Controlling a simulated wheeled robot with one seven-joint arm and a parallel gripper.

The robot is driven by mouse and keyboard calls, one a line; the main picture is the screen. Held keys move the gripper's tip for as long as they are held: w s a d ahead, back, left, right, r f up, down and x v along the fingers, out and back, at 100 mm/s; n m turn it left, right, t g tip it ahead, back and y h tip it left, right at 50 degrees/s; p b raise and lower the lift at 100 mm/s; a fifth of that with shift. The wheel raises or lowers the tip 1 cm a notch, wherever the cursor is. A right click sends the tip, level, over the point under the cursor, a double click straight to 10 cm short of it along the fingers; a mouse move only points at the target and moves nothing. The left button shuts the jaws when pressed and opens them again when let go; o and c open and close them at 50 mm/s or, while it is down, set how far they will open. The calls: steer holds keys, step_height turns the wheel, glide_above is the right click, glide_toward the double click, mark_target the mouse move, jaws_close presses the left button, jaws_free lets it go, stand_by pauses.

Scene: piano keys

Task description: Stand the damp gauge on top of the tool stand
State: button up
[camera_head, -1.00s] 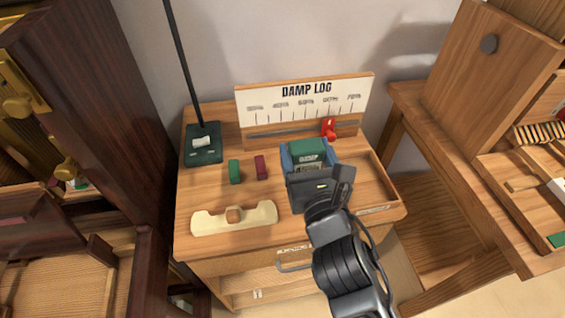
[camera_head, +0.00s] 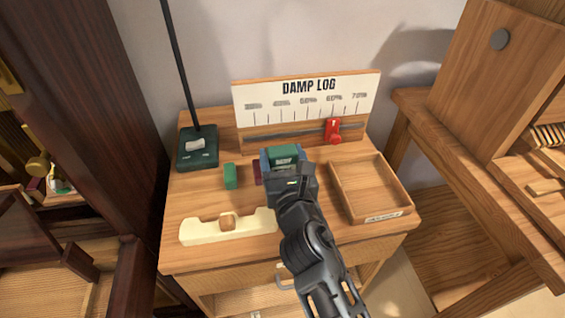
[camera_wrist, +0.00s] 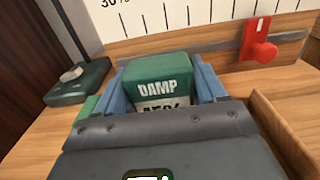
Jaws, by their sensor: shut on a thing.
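The damp gauge (camera_head: 284,153) is a green box with a white printed face. It also shows in the wrist view (camera_wrist: 158,78), with "DAMP" and a partly hidden number below. My gripper (camera_head: 283,162) is shut on it, with a blue finger on each side. The wooden stand with a drawer (camera_head: 197,246) appears to be the tool stand. The gauge is over its top, left of the tray. The gauge's bottom is hidden, so I cannot tell if it touches the top.
A wooden tray (camera_head: 374,190) lies empty on the right. A green block (camera_head: 230,176), a maroon block (camera_head: 257,175) and a cream piece (camera_head: 199,230) are to the left. A dark green base with a pole (camera_head: 198,158) and a "DAMP LOG" board (camera_head: 306,88) with a red slider (camera_head: 333,131) stand behind.

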steer(key=shift+r, duration=0.15)
steer(key=shift+f, duration=0.25)
steer(key=o, duration=1.1)
steer(key=shift+r, duration=0.25)
steer(key=v, duration=1.2)
